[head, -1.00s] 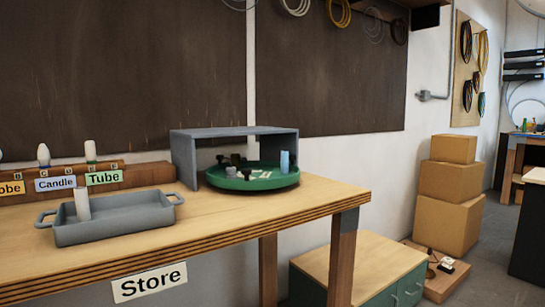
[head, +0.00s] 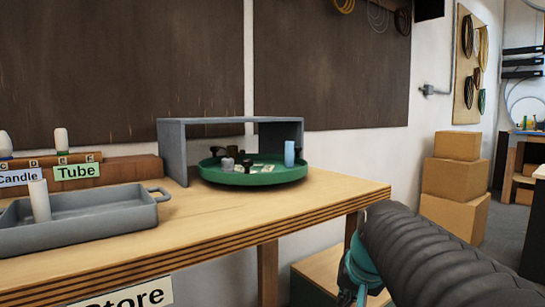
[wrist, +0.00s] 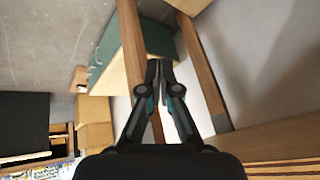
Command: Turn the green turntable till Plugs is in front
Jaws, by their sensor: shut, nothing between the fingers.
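The green turntable (head: 262,178) sits on the wooden bench, partly under a grey open-fronted shelf. On it stand a light blue cylinder (head: 289,154), pale grey and dark small parts, and some white labels too small to read. I cannot tell which label is Plugs. My gripper (wrist: 158,68) shows in the wrist view with its fingers together and empty. It points past the bench legs toward the green cabinet, apart from the turntable. In the head view my arm is at the lower right, and the gripper's fingers are not seen there.
The grey shelf (head: 172,150) has side walls beside and behind the turntable. A grey tray (head: 100,226) with a white cylinder (head: 39,201) stands at left. The bench top (head: 235,212) is clear in front of the turntable. Cardboard boxes (head: 455,180) stand at right.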

